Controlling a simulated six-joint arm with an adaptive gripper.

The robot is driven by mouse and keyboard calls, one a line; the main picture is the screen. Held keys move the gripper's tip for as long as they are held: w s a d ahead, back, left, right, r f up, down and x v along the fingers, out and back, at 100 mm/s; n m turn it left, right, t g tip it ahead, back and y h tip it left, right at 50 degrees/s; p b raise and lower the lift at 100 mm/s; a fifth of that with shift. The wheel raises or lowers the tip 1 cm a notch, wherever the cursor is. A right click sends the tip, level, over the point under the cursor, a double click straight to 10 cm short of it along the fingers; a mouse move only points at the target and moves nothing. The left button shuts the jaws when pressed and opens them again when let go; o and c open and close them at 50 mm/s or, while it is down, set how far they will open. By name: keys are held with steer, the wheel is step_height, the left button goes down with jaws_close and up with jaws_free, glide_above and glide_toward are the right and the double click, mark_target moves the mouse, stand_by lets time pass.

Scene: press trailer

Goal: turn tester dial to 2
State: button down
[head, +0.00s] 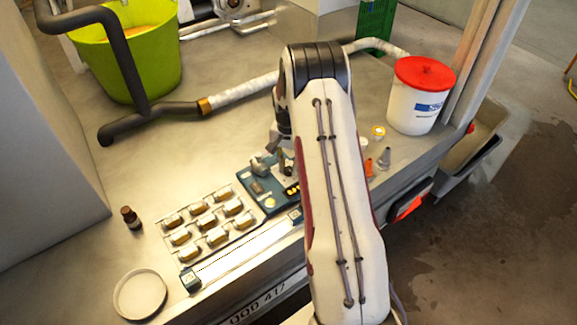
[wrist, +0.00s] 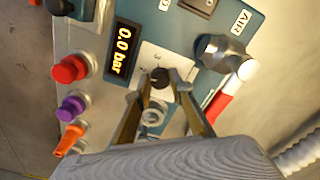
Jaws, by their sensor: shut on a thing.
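The pressure tester (wrist: 231,14) is a blue panel with a light plate, and it also shows in the head view (head: 282,203), partly hidden by my arm. Its small black dial (wrist: 159,76) sits on the light plate beside the display (wrist: 122,48), which reads 0.0 bar. My gripper (wrist: 160,82) is over the plate with its two fingers closed on the dial from both sides. The dial's pointer and scale marks are too small and covered to read. In the head view my gripper (head: 284,165) is mostly hidden behind my arm.
Red (wrist: 69,69), purple (wrist: 71,108) and orange (wrist: 70,140) parts stand beside the tester. In the head view, a tray of several brass-coloured parts (head: 240,222) lies left of the tester. A white bucket (head: 410,112) stands at right.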

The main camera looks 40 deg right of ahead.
mark_target(289, 169)
steer(key=shift+m, duration=0.3)
steer(key=shift+f, duration=0.1)
steer(key=c, duration=1.8)
jaws_free()
steer(key=shift+r, duration=0.2)
steer(key=shift+r, duration=5.85)
